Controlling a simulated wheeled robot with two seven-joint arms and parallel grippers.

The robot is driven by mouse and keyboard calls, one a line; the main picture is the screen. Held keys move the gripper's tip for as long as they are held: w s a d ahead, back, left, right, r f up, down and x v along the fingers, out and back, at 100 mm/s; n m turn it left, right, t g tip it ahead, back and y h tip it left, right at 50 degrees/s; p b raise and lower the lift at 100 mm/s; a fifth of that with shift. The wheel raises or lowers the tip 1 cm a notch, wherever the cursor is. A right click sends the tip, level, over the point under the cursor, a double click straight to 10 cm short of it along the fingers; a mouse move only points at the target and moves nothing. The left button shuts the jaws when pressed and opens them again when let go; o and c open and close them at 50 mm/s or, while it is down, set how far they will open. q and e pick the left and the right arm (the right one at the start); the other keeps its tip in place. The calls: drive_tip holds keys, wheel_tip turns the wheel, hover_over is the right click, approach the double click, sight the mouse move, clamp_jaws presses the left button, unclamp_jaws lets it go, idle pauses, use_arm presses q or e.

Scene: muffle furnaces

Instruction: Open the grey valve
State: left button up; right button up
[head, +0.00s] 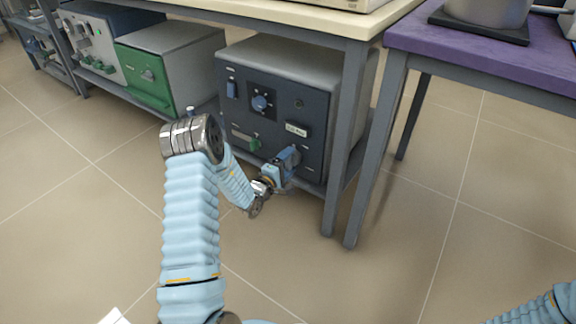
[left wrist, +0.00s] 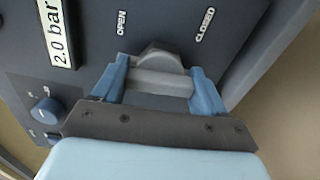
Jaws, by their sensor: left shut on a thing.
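The grey valve (left wrist: 158,60) is on the dark front panel of a furnace (head: 270,125) under the bench. In the left wrist view it sits below and between the OPEN and CLOSED labels. My left gripper (head: 289,160) reaches the lower right of that panel. In the left wrist view, its two blue fingers (left wrist: 160,80) are shut on the valve's grey handle, one on each side. In the head view the gripper mostly hides the valve. My right arm shows only at the lower right corner, and its gripper is out of view.
A 2.0 bar label (left wrist: 57,33) and a blue knob (left wrist: 46,111) are on the same panel. A green valve (head: 254,145) is left of the gripper. A table leg (head: 345,150) stands close to the right. A green-fronted furnace (head: 150,75) is further left.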

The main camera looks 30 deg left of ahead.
use_arm(q)
drive_tip(key=shift+d+m, duration=0.15)
drive_tip(key=shift+m, duration=0.55)
drive_tip(key=shift+f, duration=0.1)
drive_tip(key=o, duration=1.1)
drive_tip(key=shift+c, duration=0.2)
drive_tip(key=shift+s, duration=0.1)
drive_tip(key=s+a, duration=0.1)
drive_tip(key=s, duration=1.2)
drive_tip(key=shift+s+p, duration=0.35)
drive_tip(key=shift+p, duration=0.05)
